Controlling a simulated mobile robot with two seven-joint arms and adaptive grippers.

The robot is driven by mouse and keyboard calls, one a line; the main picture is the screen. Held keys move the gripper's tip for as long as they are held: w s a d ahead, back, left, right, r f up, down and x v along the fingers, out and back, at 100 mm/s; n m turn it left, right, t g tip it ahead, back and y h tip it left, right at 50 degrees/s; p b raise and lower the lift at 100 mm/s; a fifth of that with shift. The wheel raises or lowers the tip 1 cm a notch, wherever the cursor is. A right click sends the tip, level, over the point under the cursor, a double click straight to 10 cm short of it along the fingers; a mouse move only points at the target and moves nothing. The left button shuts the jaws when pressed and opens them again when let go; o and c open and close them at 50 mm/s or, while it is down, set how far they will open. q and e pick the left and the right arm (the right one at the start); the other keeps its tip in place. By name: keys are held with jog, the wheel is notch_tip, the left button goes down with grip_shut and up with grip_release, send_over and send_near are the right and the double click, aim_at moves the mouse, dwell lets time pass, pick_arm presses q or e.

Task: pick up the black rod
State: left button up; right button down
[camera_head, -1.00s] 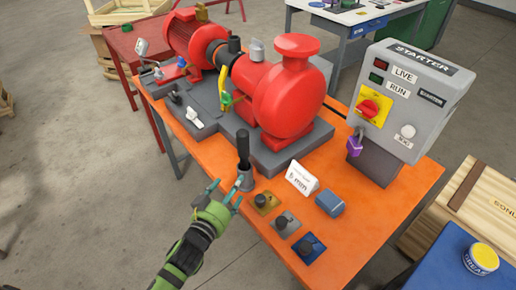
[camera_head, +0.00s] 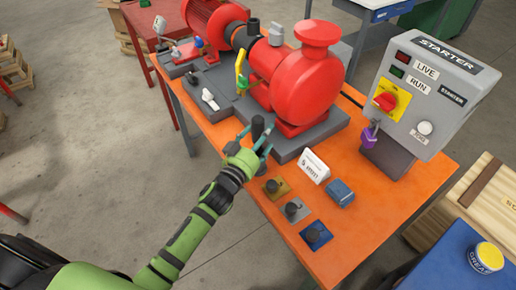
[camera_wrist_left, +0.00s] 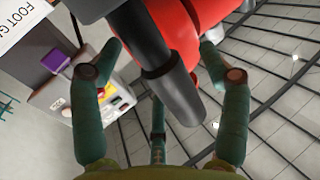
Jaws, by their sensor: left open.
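The black rod (camera_head: 258,127) stands near the front edge of the orange table, in front of the red pump, its lower part hidden by my left gripper. My left gripper (camera_head: 259,145) is open, with its fingers at the rod. In the left wrist view, the rod (camera_wrist_left: 163,82) comes down between the spread fingers of my left gripper (camera_wrist_left: 161,50). I see gaps between the rod and the fingers on both sides. My right gripper is not in view.
The red pump (camera_head: 308,82) on its grey base stands just behind the rod. Several knobbed plates, one a blue plate (camera_head: 316,235), and a white "6 mm" card (camera_head: 314,167) lie to the right. The grey starter box (camera_head: 420,95) stands farther right.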

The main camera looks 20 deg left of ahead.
pick_arm(q)
grip_shut()
jog(key=shift+r, duration=0.1)
